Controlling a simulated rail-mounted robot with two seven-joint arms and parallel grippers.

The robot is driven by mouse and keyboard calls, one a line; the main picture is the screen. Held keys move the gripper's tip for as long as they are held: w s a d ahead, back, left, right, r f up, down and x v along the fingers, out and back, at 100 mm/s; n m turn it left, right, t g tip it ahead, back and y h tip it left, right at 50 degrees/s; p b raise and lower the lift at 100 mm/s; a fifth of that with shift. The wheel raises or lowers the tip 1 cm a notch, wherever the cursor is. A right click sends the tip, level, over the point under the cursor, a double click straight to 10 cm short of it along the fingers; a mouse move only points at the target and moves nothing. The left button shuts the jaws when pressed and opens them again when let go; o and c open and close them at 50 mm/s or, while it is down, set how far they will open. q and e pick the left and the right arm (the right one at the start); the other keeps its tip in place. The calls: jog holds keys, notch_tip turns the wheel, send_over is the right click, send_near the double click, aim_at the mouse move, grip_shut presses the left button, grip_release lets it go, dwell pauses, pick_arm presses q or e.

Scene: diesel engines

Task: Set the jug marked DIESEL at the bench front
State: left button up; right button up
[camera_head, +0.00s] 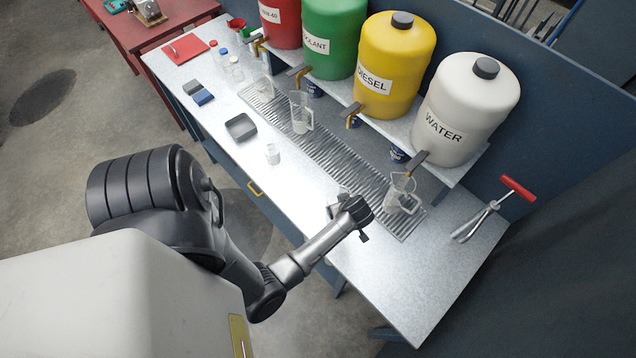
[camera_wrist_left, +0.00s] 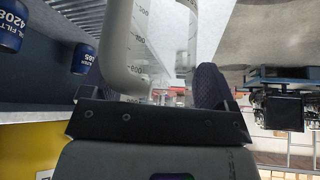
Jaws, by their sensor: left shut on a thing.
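My left gripper (camera_head: 354,212) is above the bench, in front of the drip grate and left of the jug under the WATER tap. In the left wrist view my left gripper (camera_wrist_left: 150,90) is shut on a clear graduated jug (camera_wrist_left: 140,45). No DIESEL mark shows on it, and in the head view it is mostly hidden by the gripper. The yellow DIESEL barrel (camera_head: 394,65) stands on the shelf with no jug visible under its tap. The bench (camera_head: 395,285) has a bare front strip. My right gripper is not in view.
Clear jugs stand on the grate (camera_head: 345,160) under the COOLANT tap (camera_head: 301,112) and the WATER tap (camera_head: 402,194). A small clear container (camera_head: 272,154) and a dark tray (camera_head: 241,127) sit near the front edge. A red-handled tool (camera_head: 518,188) lies right.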

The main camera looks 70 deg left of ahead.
pick_arm(q)
jog(key=shift+f+b, duration=1.6)
jog(key=shift+f, duration=0.7)
jog(key=o, duration=1.1)
